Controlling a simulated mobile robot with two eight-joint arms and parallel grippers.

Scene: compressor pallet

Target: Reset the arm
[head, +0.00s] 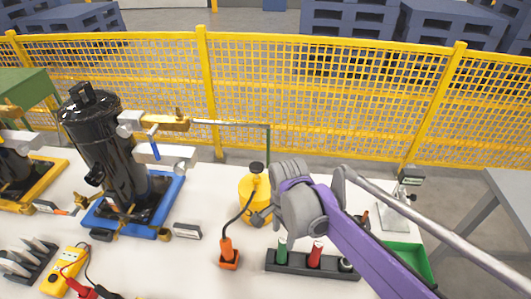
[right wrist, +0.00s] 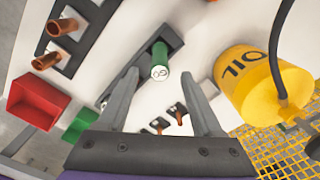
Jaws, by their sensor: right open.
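My right arm comes in from the lower right of the head view, with a purple link and a grey hand (head: 300,210) above the white table. Its fingertips are hard to make out there. In the right wrist view my right gripper (right wrist: 160,75) is open, its two fingers apart with nothing held between them. A green cylinder (right wrist: 160,62) in a dark rack shows beyond the fingertips; I cannot tell how far off it is. My left gripper is not in view.
A yellow oil can (head: 247,202) stands just left of the hand. A dark rack (head: 290,263) with green and red cylinders is below it, and a green bin (head: 415,262) to its right. A black compressor tank (head: 105,150) stands left. Yellow fencing (head: 320,80) runs behind.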

